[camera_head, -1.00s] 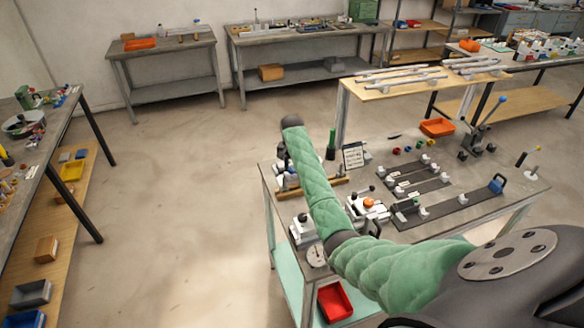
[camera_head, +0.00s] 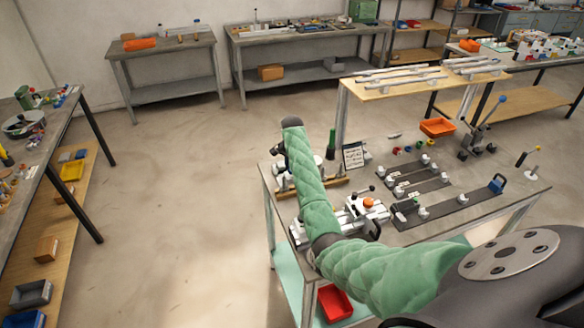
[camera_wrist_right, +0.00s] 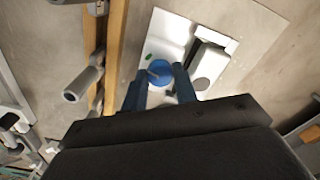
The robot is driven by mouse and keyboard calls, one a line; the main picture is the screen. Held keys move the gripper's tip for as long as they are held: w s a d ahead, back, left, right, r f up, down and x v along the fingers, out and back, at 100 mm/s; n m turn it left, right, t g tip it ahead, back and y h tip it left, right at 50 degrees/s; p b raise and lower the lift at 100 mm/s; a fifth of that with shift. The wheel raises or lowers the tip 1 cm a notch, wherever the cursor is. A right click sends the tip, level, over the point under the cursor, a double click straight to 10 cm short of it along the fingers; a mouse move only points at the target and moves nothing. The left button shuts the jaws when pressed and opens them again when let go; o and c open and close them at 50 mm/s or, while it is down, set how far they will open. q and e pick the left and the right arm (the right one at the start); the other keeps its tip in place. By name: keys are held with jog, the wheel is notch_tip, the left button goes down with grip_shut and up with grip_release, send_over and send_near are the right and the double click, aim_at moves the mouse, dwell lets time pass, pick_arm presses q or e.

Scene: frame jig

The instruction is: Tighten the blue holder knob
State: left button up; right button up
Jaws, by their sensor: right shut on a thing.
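In the right wrist view the blue holder knob (camera_wrist_right: 159,72) sits on a white plate (camera_wrist_right: 160,30), beside a dark block with a rounded grey end (camera_wrist_right: 207,68). My right gripper (camera_wrist_right: 160,76) is shut on the knob, with one dark blue finger on either side of it. A small green mark (camera_wrist_right: 149,57) shows on the plate next to the knob. In the head view my green right arm reaches over the left part of the work table (camera_head: 480,215); its fingers and the knob cannot be made out there. My left gripper is in neither view.
A wooden bar (camera_wrist_right: 116,45) runs close beside the white plate. On the table are an orange-knobbed fixture (camera_head: 369,203), dark rails with white clamps (camera_head: 450,207), a small sign (camera_head: 353,156) and an orange tray (camera_head: 437,127). A red bin (camera_head: 334,302) is below.

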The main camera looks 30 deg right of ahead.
jog(key=shift+r, duration=0.1)
jog(key=o, duration=0.7)
